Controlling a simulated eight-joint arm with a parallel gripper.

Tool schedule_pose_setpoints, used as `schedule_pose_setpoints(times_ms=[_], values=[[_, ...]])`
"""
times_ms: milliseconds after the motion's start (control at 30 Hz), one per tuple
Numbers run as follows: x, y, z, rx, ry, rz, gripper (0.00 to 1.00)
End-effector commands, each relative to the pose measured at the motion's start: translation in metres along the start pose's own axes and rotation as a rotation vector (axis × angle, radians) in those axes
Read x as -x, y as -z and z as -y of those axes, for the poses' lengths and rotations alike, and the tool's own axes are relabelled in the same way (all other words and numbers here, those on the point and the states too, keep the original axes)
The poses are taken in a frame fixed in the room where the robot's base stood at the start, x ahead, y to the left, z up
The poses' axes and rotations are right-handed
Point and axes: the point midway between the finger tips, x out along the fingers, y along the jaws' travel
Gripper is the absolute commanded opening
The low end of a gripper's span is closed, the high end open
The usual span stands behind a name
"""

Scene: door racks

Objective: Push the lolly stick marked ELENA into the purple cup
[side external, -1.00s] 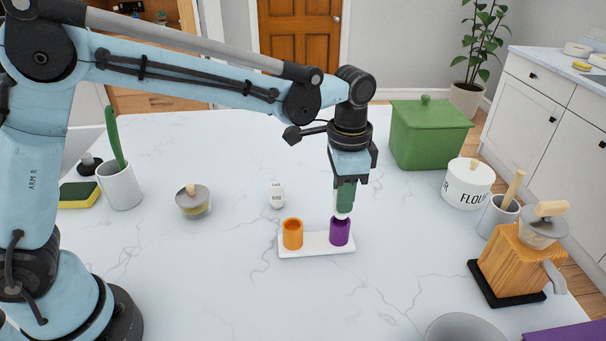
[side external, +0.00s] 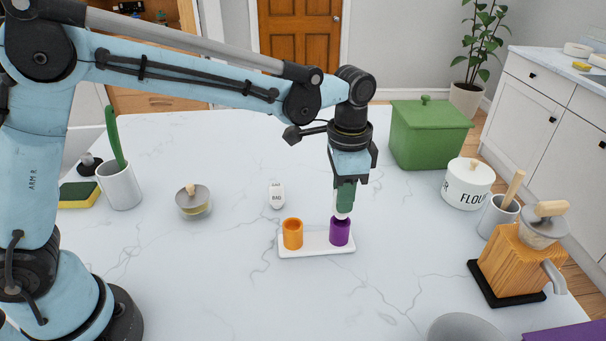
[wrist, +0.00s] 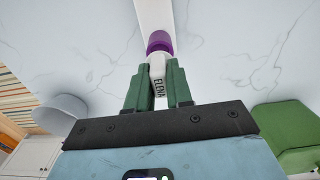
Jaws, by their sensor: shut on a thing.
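My gripper (side external: 345,197) is shut on the white lolly stick marked ELENA, pointing down over the purple cup (side external: 340,232). The stick's white lower end (side external: 342,215) shows at the cup's mouth in the side view; I cannot tell how deep it is in. In the wrist view, the ELENA stick (wrist: 158,73) is between the green fingers, its lettering readable, with its far end at the purple cup (wrist: 160,41). The purple cup stands upright on the right of a white tray (side external: 316,243). An orange cup (side external: 292,234) stands on its left.
A small white lettered item (side external: 277,196) is behind the tray. A lidded glass jar (side external: 193,202) stands to the left. A green box (side external: 428,135), a flour canister (side external: 467,184) and a wooden grinder (side external: 517,258) are to the right. The tabletop in front of the tray is clear.

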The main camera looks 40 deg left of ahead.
Motion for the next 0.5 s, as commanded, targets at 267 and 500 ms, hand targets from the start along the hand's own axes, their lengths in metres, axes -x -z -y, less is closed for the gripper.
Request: schedule_pose_setpoints(times_ms=[267,500], values=[[-0.0033,0.0002,0.0001,0.0,0.0,0.0,0.0],[-0.0087,0.0003,0.0001,0.0,0.0,0.0,0.0]])
